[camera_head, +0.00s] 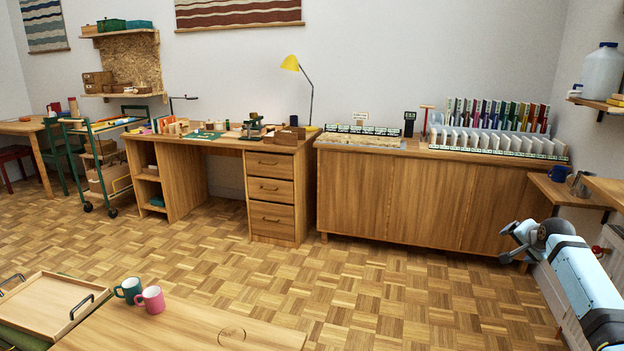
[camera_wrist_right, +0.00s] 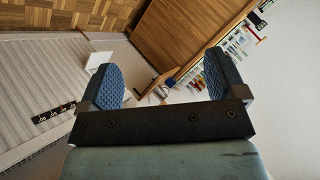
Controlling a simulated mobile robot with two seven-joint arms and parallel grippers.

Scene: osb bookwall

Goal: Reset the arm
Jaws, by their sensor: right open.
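My right arm comes in from the right edge in the head view, and my right gripper (camera_head: 518,241) is at its end, in front of the right end of the long wooden cabinet. In the right wrist view the right gripper (camera_wrist_right: 165,82) shows two blue padded fingers standing wide apart. Nothing is between them. Behind the fingers are a white radiator-like panel, wood and a pale wall, seen tilted. My left gripper is not in the head view.
A small wall shelf (camera_head: 568,191) with a blue mug (camera_head: 559,173) is close to my right arm. A wooden table (camera_head: 180,325) with a teal mug (camera_head: 129,290) and a pink mug (camera_head: 151,299) is at the front left. The parquet floor (camera_head: 370,285) between is clear.

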